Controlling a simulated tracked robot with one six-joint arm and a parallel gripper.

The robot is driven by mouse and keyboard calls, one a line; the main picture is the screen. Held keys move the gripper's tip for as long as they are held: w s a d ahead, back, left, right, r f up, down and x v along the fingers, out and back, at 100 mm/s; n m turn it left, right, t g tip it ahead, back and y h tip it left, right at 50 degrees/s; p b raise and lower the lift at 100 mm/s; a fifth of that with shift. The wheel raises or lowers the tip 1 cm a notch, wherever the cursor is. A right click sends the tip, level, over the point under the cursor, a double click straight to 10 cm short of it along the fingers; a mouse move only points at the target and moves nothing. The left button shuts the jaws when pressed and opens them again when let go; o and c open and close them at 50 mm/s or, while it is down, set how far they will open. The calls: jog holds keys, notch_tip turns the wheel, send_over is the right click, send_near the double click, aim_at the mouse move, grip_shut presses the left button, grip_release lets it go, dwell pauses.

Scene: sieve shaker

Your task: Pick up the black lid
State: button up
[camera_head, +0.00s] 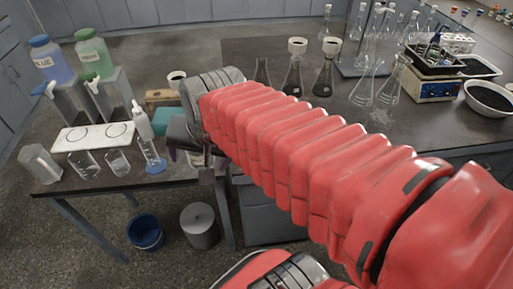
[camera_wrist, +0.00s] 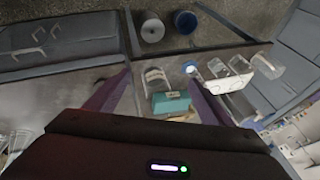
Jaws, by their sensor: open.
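I cannot clearly pick out a black lid in either view. My gripper (camera_head: 190,163) is over the right part of the left table in the head view, partly hidden by my red-sleeved arm. In the wrist view my gripper (camera_wrist: 158,76) shows two purple fingers spread wide, with nothing held between them. Between and beyond the fingers lie the table top and a teal box (camera_wrist: 170,103). The teal box (camera_head: 162,121) is behind the gripper in the head view.
Glass beakers (camera_head: 118,163), a white tray (camera_head: 95,136) and blue and green bottles (camera_head: 94,53) stand left of the gripper. A grey bin (camera_head: 199,226) and a blue bucket (camera_head: 146,232) stand on the floor. Flasks (camera_head: 292,76) crowd the right bench.

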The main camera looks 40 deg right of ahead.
jog(key=o, duration=0.5)
jog(key=w+d+f+m, duration=0.2)
jog(key=w+d+m, duration=0.1)
jog(key=d+m, duration=0.3)
jog(key=m, duration=0.2)
jog(key=shift+w+m, duration=0.4)
jog(key=w+d+f+m, duration=0.1)
jog(key=d+f+m, duration=0.2)
jog(key=d+m, duration=0.3)
jog(key=w+d+f+m, duration=0.1)
jog(key=d+f+m, duration=0.2)
jog(key=d+m, duration=0.4)
jog(key=d+f+m+g+h, duration=0.1)
jog(key=d+f+m, duration=0.1)
jog(key=d+m, duration=0.4)
jog(key=m, duration=0.2)
jog(key=shift+w+d+f+m, duration=0.25)
jog(key=shift+w+f+m, duration=0.05)
jog(key=shift+w+f, duration=0.1)
jog(key=x, duration=0.7)
jog(key=shift+w+f, duration=0.15)
jog(key=shift+f, duration=0.15)
jog(key=shift+w+d+f, duration=0.1)
jog(key=shift+w+f, duration=0.05)
jog(key=shift+f, duration=0.25)
